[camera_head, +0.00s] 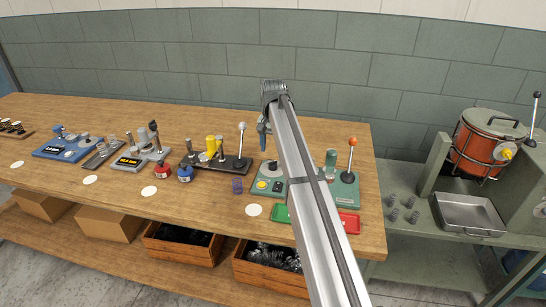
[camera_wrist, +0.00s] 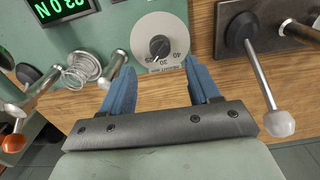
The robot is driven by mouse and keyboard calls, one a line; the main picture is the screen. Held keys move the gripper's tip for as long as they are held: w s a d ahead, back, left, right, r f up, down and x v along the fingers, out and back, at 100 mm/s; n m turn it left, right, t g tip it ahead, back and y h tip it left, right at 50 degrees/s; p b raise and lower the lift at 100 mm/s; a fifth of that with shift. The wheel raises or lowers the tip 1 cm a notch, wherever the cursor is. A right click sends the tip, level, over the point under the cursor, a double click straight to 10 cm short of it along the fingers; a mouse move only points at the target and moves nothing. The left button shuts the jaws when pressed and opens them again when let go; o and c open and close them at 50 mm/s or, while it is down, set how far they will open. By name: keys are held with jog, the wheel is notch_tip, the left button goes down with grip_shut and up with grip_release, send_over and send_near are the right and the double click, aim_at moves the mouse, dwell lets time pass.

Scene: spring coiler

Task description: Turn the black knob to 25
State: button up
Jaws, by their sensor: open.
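In the wrist view the black knob (camera_wrist: 159,46) sits at the middle of a round pale dial (camera_wrist: 143,31) on a green machine face. The dial carries printed numbers, among them 30 and 40, on the side toward my gripper. The knob's pointer seems to lie toward the 30 side, but its exact setting is too small to read. My gripper (camera_wrist: 156,60) is open, with one blue finger on each side of the dial's near edge, and nothing is between them.
A white-tipped lever (camera_wrist: 262,75) stands close to the right finger in the wrist view. A metal spring (camera_wrist: 83,66), a post and an orange-tipped lever (camera_wrist: 13,142) are at the left. A green lit display (camera_wrist: 62,8) is above. The wooden bench (camera_head: 205,205) holds other devices.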

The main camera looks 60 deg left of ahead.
aim_at(273, 162)
notch_tip(273, 162, up, 7)
dwell(0.3)
dwell(0.5)
